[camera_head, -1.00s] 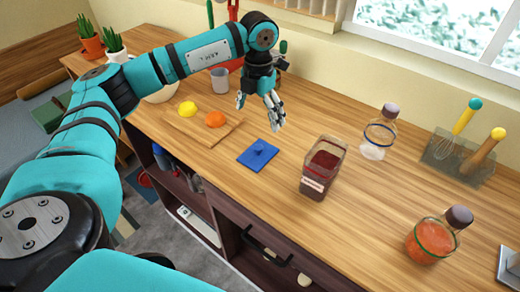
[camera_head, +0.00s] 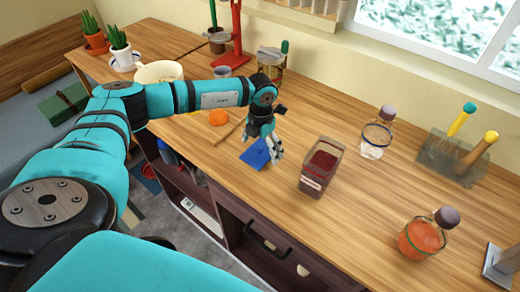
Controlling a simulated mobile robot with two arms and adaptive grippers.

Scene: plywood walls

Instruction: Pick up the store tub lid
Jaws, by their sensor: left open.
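The blue square lid (camera_head: 254,157) lies flat on the wooden counter, left of the tub. The clear square tub (camera_head: 321,167) stands upright and uncovered, with dark red contents and a label on its front. My left gripper (camera_head: 264,152) points down at the lid, with its fingers open at the lid's upper right part. The fingers hide part of the lid, including its knob. I cannot tell whether they touch it. My right gripper is not in view.
A glass bottle (camera_head: 376,138) and a bottle of orange contents (camera_head: 424,236) stand to the right. An orange fruit (camera_head: 219,117) lies on a board partly behind my left arm. The counter's front edge is close to the lid.

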